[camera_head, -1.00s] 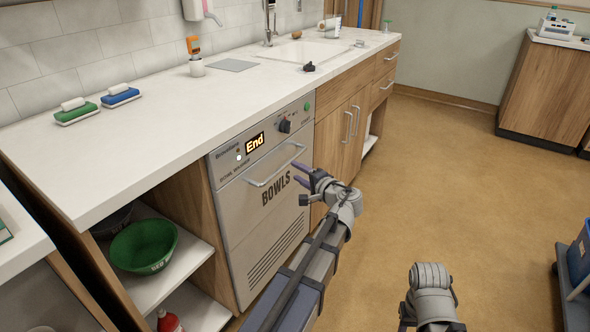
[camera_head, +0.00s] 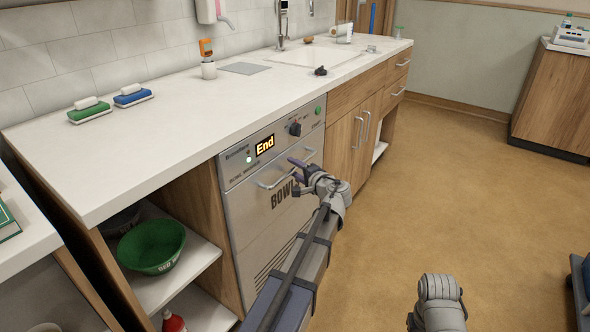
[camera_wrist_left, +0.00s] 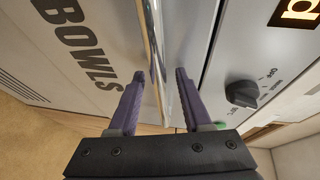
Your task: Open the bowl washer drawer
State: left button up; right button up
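The bowl washer (camera_head: 264,200) is a grey metal front under the counter, with a lit display (camera_head: 265,145) reading "End". Its drawer front, marked BOWLS, looks shut. The bar handle (camera_head: 268,184) runs across the top of the drawer. My left gripper (camera_head: 300,178) is at the right part of this handle. In the left wrist view the handle (camera_wrist_left: 155,50) passes between the two open purple fingers (camera_wrist_left: 158,100), with gaps showing on both sides. My right arm shows at the bottom right of the head view, but its fingers cannot be seen.
A control knob (camera_head: 295,128) and a green button (camera_head: 319,110) sit above the drawer. A green bowl (camera_head: 150,247) stands on the open shelf to the left. Cupboard doors (camera_head: 350,150) adjoin on the right.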

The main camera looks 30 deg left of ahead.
pick_arm(q)
grip_shut()
dwell(1.2)
